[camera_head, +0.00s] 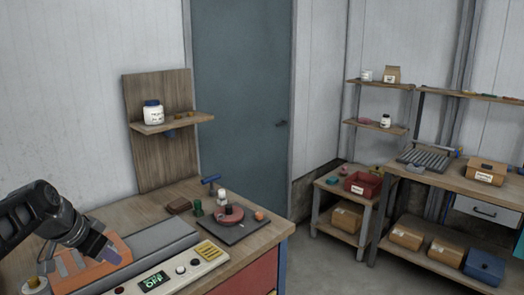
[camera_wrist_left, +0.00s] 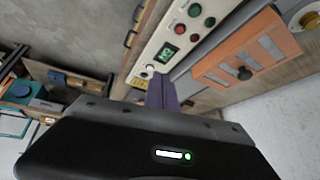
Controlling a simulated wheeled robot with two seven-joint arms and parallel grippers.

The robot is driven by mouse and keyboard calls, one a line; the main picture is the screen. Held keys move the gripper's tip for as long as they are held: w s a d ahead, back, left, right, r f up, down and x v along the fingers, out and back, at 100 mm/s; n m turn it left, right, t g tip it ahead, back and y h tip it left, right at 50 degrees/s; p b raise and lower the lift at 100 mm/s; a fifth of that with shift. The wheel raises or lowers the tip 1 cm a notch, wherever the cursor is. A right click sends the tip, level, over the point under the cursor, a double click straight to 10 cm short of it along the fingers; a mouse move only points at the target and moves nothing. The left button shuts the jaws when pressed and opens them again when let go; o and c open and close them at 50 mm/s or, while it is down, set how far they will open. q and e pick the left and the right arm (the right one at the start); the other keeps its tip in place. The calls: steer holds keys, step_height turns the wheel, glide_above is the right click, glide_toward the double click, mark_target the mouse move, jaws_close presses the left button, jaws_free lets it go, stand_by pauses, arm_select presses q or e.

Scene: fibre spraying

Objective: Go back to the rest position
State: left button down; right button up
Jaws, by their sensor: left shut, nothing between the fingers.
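My left gripper (camera_head: 110,254) comes in from the left in the head view. Its fingers are closed together, hold nothing, and hang above the workbench in front of the orange panel. In the left wrist view my left gripper (camera_wrist_left: 163,95) shows as shut purple fingertips beyond the dark wrist body. Behind them is the control panel (camera_wrist_left: 180,38) with a lit green display and several coloured buttons. The same control panel (camera_head: 205,262) shows in the head view, its display reading "OFF". My right gripper is in neither view.
The orange panel (camera_head: 75,272) lies under my left arm. On the workbench (camera_head: 262,236) sit a dark plate with a red disc (camera_head: 229,213), a blue-handled tool (camera_head: 210,181) and small items. A wooden shelf (camera_head: 185,122) holds a white jar (camera_head: 153,113). Open floor (camera_head: 335,268) lies to the right.

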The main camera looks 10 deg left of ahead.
arm_select(q)
steer(key=w+d+f+n, duration=0.2)
steer(key=w+d+f, duration=0.1)
steer(key=f, duration=0.3)
steer(key=w+d+f+n, duration=0.1)
steer(key=w+d+f, duration=0.2)
steer(key=f, duration=0.4)
steer(key=s+d+f+n, duration=0.25)
steer(key=d+f, duration=0.75)
steer(key=f, duration=0.5)
steer(key=s+d+f+g+h, duration=0.1)
steer(key=s+d+f+g, duration=0.1)
steer(key=s+d+f, duration=0.7)
steer(key=s+d+f+g+h, duration=0.2)
steer(key=s+d+f, duration=0.7)
steer(key=s, duration=0.8)
steer(key=shift+d+g, duration=0.8)
steer(key=shift+d, duration=0.45)
